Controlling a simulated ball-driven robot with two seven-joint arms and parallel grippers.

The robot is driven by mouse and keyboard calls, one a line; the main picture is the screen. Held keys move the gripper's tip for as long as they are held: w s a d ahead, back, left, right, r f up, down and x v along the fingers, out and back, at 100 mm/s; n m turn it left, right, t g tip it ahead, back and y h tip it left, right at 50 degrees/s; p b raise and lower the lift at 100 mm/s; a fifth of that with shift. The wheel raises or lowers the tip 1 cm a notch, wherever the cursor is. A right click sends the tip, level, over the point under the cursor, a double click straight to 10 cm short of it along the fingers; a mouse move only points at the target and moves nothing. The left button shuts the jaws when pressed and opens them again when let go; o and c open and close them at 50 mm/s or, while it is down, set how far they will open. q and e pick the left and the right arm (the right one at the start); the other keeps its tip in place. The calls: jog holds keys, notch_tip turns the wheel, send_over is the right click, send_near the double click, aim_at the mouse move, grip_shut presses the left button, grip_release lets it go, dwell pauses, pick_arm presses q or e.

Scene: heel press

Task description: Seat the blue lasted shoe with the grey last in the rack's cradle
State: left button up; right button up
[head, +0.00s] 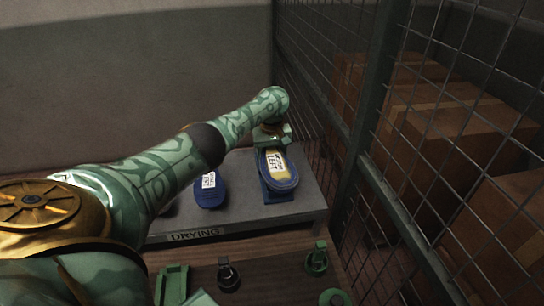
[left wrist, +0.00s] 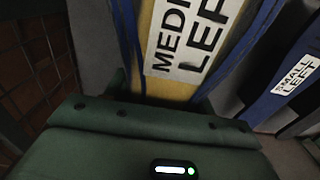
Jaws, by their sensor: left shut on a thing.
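My left gripper (head: 272,146) reaches over the rack (head: 250,220) from the left and is shut on the near-upright end of a blue shoe (head: 281,184). This shoe has a yellow last with a white label; the left wrist view shows its yellow last (left wrist: 178,88) and a label reading "MEDI… LEFT". A blue support (head: 282,198) shows beneath it; whether they touch cannot be told. A second blue shoe (head: 210,192), labelled "SMALL LEFT" in the left wrist view (left wrist: 290,85), stands left of it on the rack. I cannot make out a grey last. My right gripper is not in view.
The rack's front edge carries a "DRYING" sign (head: 195,235). Below it, a wooden surface holds a green fixture (head: 172,284), a black one (head: 228,274) and another green one (head: 317,258). A wire mesh fence (head: 365,130) stands close on the right, with cardboard boxes (head: 440,120) behind.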

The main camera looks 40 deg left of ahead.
pick_arm(q)
jog(key=shift+f, duration=0.6)
dwell(0.3)
jog(key=o, duration=1.3)
jog(key=shift+c, duration=0.2)
notch_tip(320, 180, up, 16)
jog(key=p, duration=0.7)
jog(key=shift+r, duration=0.1)
